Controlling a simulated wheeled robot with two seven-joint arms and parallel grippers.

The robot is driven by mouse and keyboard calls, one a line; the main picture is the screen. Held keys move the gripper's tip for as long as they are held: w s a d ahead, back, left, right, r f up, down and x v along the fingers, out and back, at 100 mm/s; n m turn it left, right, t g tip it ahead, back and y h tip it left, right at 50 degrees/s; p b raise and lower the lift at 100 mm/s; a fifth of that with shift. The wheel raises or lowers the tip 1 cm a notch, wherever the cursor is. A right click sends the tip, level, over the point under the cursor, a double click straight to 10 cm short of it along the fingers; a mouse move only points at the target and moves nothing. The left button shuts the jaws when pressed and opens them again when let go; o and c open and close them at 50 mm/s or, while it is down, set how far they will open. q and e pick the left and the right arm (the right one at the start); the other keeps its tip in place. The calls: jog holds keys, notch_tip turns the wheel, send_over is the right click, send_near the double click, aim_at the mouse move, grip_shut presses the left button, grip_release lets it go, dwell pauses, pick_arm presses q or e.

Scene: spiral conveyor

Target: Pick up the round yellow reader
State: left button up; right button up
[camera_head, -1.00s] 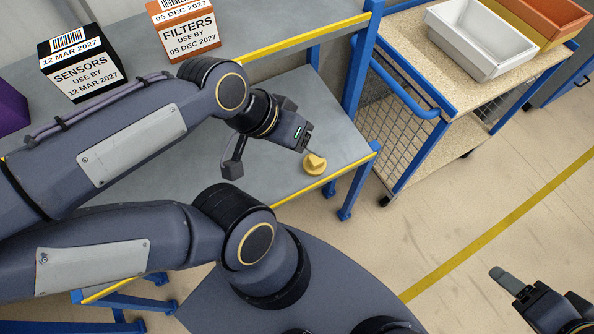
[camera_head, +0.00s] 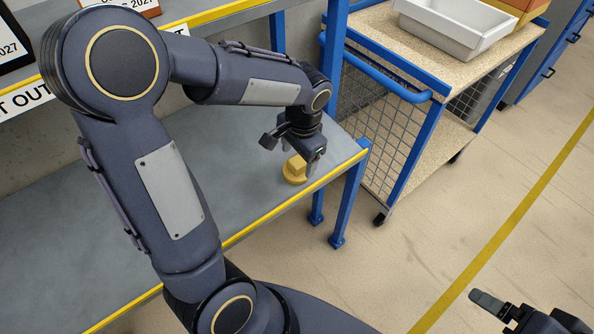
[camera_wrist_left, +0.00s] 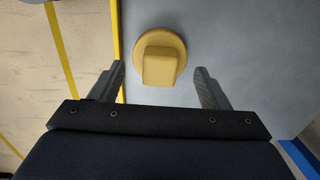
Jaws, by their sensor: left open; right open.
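The round yellow reader (camera_head: 295,171) is a flat disc with a raised block on top. It rests on the grey lower shelf (camera_head: 235,190) near its right end, close to the yellow front edge. In the left wrist view the reader (camera_wrist_left: 160,57) lies between and just beyond the fingertips. My left gripper (camera_head: 292,152) is open and empty, pointing down above the reader and partly covering it; its two fingers (camera_wrist_left: 160,82) stand apart. My right gripper (camera_head: 482,306) is only partly in view at the lower right, over the floor, away from the shelf.
A trolley with a blue frame (camera_head: 400,75) stands to the right, with a white tray (camera_head: 455,40) on its top. A blue shelf leg (camera_head: 350,195) is close to the right of the reader. An upper shelf (camera_head: 230,20) is behind my left arm.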

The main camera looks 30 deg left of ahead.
aim_at(298, 161)
pick_arm(q)
jog(key=f, duration=0.2)
jog(key=f+b, duration=0.1)
jog(key=f, duration=0.1)
jog(key=shift+w+a+f, duration=0.1)
jog(key=shift+a+f, duration=0.1)
jog(key=shift+f, duration=0.15)
jog(key=shift+c, duration=0.2)
jog(key=c, duration=0.6)
jog(key=shift+r, duration=0.1)
jog(key=shift+c, duration=0.2)
